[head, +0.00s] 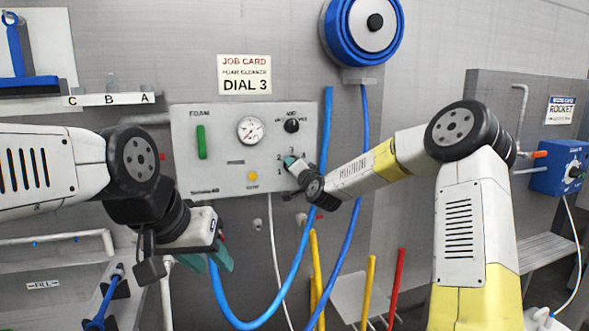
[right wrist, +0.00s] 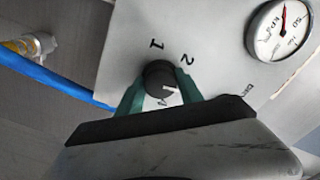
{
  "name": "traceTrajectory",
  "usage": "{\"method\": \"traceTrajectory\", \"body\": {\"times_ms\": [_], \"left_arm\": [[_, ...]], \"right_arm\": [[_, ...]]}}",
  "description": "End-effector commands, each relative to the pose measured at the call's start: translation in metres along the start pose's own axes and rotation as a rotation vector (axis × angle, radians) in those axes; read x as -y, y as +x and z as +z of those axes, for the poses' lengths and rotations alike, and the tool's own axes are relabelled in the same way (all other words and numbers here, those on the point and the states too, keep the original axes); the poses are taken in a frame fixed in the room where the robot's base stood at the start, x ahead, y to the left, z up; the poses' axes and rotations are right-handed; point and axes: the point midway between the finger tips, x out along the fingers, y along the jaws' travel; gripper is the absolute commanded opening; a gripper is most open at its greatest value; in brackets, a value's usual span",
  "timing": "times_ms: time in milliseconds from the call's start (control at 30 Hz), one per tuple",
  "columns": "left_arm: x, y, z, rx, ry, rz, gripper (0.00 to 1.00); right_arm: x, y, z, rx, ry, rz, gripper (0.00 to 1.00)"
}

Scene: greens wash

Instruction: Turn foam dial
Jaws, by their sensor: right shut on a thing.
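The foam dial (right wrist: 158,72) is a round black knob on the pale grey foam panel (head: 222,120). In the right wrist view it sits between the two green fingertips of my right gripper (right wrist: 160,92), which is shut on it. The printed numbers 1 and 2 show beside it; a white mark shows near its lower edge, and its exact setting is unclear. In the head view my right gripper (head: 291,163) covers the dial. A job card (head: 245,74) above reads DIAL 3.
The panel also carries a green handle (head: 201,142), a pressure gauge (head: 250,130), a second black knob (head: 291,126) and a yellow button (head: 253,176). A blue hose (head: 327,130) hangs from near the blue reel (head: 352,55). Yellow and red handles stand below.

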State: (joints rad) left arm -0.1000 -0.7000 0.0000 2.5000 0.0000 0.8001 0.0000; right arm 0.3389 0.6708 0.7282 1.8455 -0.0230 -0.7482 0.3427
Motion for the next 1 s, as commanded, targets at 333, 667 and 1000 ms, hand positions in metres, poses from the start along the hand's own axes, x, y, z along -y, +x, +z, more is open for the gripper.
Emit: {"method": "traceTrajectory", "body": {"times_ms": [333,667,1000], "left_arm": [[0.0000,0.0000,0.0000,0.000,0.000,0.000,0.36],[0.0000,0.0000,0.0000,0.000,0.000,0.000,0.36],[0.0000,0.0000,0.0000,0.000,0.000,0.000,0.36]], "right_arm": [[0.0004,0.0002,-0.0005,-0.001,0.125,0.000,0.03],[0.0005,0.0002,-0.0005,-0.001,0.143,-0.001,0.03],[0.0005,0.0002,-0.0004,-0.001,0.141,0.000,0.65]]}}
